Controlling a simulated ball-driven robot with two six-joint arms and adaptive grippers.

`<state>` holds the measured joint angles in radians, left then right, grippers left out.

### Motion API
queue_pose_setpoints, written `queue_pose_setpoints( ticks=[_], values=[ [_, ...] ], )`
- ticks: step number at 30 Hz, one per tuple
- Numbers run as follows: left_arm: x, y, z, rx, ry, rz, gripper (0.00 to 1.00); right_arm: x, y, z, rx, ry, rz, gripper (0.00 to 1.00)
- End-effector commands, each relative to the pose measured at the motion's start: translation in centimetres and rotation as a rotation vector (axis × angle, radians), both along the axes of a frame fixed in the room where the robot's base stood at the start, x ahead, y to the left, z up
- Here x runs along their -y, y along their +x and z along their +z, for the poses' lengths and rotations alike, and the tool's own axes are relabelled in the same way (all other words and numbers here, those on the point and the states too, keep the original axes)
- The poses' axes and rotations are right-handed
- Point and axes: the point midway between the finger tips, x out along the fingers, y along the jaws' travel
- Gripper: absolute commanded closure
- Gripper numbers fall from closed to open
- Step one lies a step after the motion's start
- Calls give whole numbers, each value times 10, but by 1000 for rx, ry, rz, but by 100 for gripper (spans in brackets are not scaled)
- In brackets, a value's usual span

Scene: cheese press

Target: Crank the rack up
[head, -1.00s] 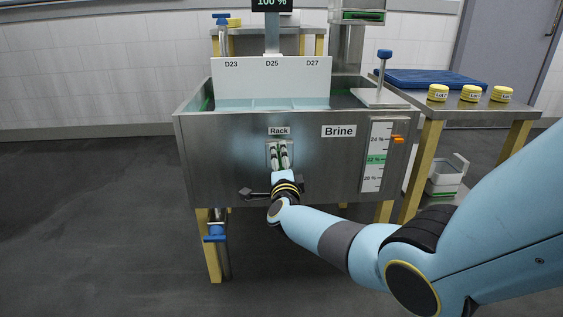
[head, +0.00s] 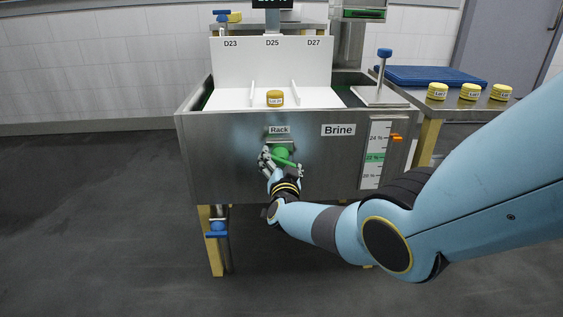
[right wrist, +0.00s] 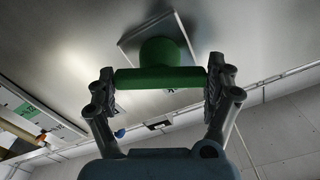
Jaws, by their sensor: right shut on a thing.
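The green crank handle (head: 284,154) is on the front of the steel brine tank, under the Rack label (head: 279,130). In the right wrist view it is a green crossbar on a round hub (right wrist: 160,52). My right gripper (head: 279,162) is shut on it, one finger at each end of the bar; the gripper also shows in the right wrist view (right wrist: 161,80). The white rack (head: 271,60), marked D23, D25 and D27, stands up out of the tank, its divided shelf in sight. A yellow cheese (head: 275,98) sits in the D25 bay. My left gripper is out of view.
The brine tank (head: 225,165) has a scale (head: 376,155) with an orange marker at its right. Yellow cheeses (head: 470,91) and a blue mat (head: 425,75) are on the right-hand table. A blue valve (head: 217,227) hangs below the tank. The floor at left is clear.

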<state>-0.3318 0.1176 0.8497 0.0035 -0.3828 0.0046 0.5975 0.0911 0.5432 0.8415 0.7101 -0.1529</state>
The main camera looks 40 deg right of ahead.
Motion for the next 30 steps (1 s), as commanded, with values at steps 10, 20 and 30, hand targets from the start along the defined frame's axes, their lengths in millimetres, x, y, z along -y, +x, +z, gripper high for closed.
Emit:
queue_pose_setpoints(
  ticks=[10,20,30],
  values=[
    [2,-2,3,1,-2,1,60,-1,0,-2,-153,-240,1,46],
    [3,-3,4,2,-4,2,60,-2,0,-2,-232,-370,3,46],
    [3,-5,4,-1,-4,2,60,-2,0,-2,-253,-403,2,46]
  ],
)
